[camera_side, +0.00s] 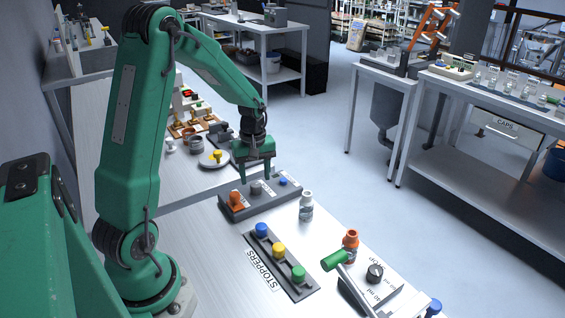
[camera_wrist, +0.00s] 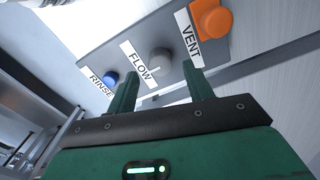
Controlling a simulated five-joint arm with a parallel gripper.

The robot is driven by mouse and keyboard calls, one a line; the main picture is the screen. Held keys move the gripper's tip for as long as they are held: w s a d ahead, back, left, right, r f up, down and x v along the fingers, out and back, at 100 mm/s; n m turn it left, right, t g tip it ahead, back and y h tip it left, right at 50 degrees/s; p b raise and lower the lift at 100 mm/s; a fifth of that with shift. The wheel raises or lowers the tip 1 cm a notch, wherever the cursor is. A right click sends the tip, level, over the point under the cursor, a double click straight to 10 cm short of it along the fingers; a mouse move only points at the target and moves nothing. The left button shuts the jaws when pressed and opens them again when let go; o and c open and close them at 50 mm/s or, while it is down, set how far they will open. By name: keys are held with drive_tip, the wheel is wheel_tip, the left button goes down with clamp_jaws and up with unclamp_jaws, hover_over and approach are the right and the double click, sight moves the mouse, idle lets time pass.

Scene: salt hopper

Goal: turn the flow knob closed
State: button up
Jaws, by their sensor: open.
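The flow knob (camera_wrist: 160,60) is a round grey knob on a grey panel (camera_wrist: 118,38), beside a white FLOW label. It also shows in the side view (camera_side: 257,187), in the middle of the panel. My gripper (camera_wrist: 161,73) is open and empty, with one finger towards each side of the flow knob in the wrist view. In the side view my gripper (camera_side: 257,181) points down at the knob from just above. I cannot tell whether the fingertips touch it. Its exact turned position is too small to read.
An orange VENT knob (camera_wrist: 212,20) and a blue RINSE knob (camera_wrist: 110,79) flank the flow knob closely. In the side view, a white bottle (camera_side: 306,207) stands right of the panel, and a rack with coloured stoppers (camera_side: 279,250) lies in front.

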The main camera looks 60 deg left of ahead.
sight(256, 184)
drive_tip(key=shift+r, duration=2.4)
drive_tip(key=shift+d+r, duration=0.35)
drive_tip(key=shift+r, duration=0.05)
drive_tip(key=s+d+r+m+t, duration=0.2)
drive_tip(key=s+d+r+m, duration=0.4)
drive_tip(key=d, duration=0.3)
drive_tip(key=s+d+r+m+t, duration=0.3)
drive_tip(key=s+d+r+m, duration=0.3)
drive_tip(key=d+m, duration=0.3)
drive_tip(key=shift+s+d+r+t, duration=0.2)
drive_tip(key=shift+s+d+t, duration=0.1)
drive_tip(key=shift+s, duration=0.25)
